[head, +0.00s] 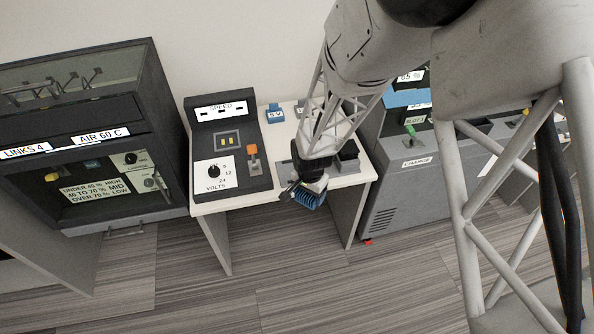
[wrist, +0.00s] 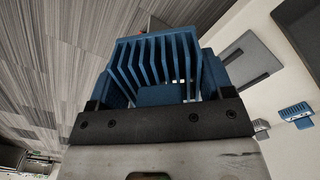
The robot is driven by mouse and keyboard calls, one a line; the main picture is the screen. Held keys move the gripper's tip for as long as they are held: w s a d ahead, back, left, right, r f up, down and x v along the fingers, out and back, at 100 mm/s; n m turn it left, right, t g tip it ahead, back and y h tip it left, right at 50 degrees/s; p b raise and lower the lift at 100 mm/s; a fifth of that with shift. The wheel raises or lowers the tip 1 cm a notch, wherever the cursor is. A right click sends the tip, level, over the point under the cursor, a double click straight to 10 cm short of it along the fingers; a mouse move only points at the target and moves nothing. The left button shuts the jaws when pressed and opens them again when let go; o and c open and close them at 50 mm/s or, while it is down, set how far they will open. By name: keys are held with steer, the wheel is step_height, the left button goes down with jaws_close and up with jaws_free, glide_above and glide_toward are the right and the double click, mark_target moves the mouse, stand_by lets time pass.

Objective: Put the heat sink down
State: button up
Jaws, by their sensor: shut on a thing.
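The heat sink (head: 308,200) is blue with a row of fins, and my gripper (head: 311,184) is shut on it. In the head view it is at the front edge of the white table (head: 345,181), over or just beyond that edge; I cannot tell its exact height. In the wrist view the finned heat sink (wrist: 160,62) fills the middle, held between the dark jaws of my gripper (wrist: 165,98). My arm hides part of the table behind it.
A dark console (head: 229,177) with a dial and an orange-topped lever stands on the table's left. A small blue labelled piece (head: 275,114) is at the back. A dark cabinet (head: 95,140) is left, and a grey charge unit (head: 405,190) is right.

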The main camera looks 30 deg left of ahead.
steer(key=m, duration=0.8)
steer(key=shift+r+m, duration=0.1)
steer(key=shift+m, duration=0.2)
glide_toward(285, 168)
steer(key=d+f, duration=0.1)
steer(key=d, duration=0.1)
steer(key=w+d+f, duration=0.1)
steer(key=d+f, duration=0.1)
steer(key=shift+w+d, duration=0.1)
steer(key=shift+w, duration=0.1)
stand_by(0.3)
steer(key=shift+f, duration=0.15)
steer(key=shift+f, duration=1.65)
steer(key=shift+f, duration=0.1)
